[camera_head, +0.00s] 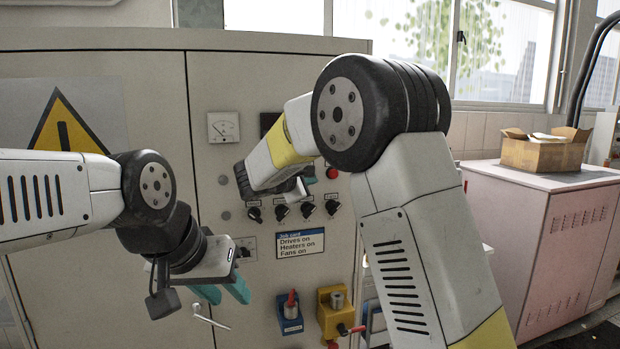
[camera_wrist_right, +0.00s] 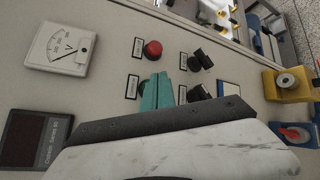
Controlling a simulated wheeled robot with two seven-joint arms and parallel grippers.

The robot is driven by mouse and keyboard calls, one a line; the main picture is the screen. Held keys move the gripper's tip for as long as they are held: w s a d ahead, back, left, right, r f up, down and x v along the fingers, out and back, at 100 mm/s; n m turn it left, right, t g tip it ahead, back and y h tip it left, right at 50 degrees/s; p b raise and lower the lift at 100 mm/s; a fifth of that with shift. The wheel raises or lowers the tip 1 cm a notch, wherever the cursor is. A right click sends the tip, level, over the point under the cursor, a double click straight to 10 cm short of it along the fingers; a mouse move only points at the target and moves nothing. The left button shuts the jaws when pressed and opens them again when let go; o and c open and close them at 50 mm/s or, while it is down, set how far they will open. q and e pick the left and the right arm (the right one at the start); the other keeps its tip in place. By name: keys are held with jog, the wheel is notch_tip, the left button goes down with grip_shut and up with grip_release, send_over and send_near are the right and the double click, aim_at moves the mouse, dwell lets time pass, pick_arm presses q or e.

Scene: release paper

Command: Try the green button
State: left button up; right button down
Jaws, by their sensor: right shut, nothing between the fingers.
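No green button shows clearly in either view; the right gripper hides part of the panel. A red button (camera_head: 332,172) sits on the cabinet front, and it also shows in the right wrist view (camera_wrist_right: 153,49). My right gripper (camera_wrist_right: 157,80) is shut and empty, its teal fingers pointing at the panel just below the red button in the wrist view. I cannot tell whether the tips touch the panel. My left gripper (camera_head: 222,291) is open and empty, low in front of the cabinet.
Several black knobs (camera_head: 307,209) line the panel above a job card (camera_head: 300,243). A blue box with a red lever (camera_head: 289,314) and a yellow block (camera_head: 332,322) stick out lower down.

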jog(key=shift+w, duration=0.15)
dwell(0.4)
jog(key=shift+w+a, duration=0.15)
jog(key=shift+w, duration=0.15)
jog(key=shift+w+a, duration=0.15)
jog(key=shift+w, duration=0.3)
dwell(0.7)
jog(key=shift+s, duration=0.15)
jog(key=shift+s+d, duration=0.25)
jog(key=shift+s, duration=0.5)
jog(key=shift+s, duration=0.1)
jog(key=shift+s+d, duration=0.25)
jog(key=shift+s, duration=0.5)
jog(key=shift+s+d, duration=0.3)
jog(key=shift+s, duration=0.45)
jog(key=shift+s+d, duration=0.25)
jog(key=shift+s, duration=0.5)
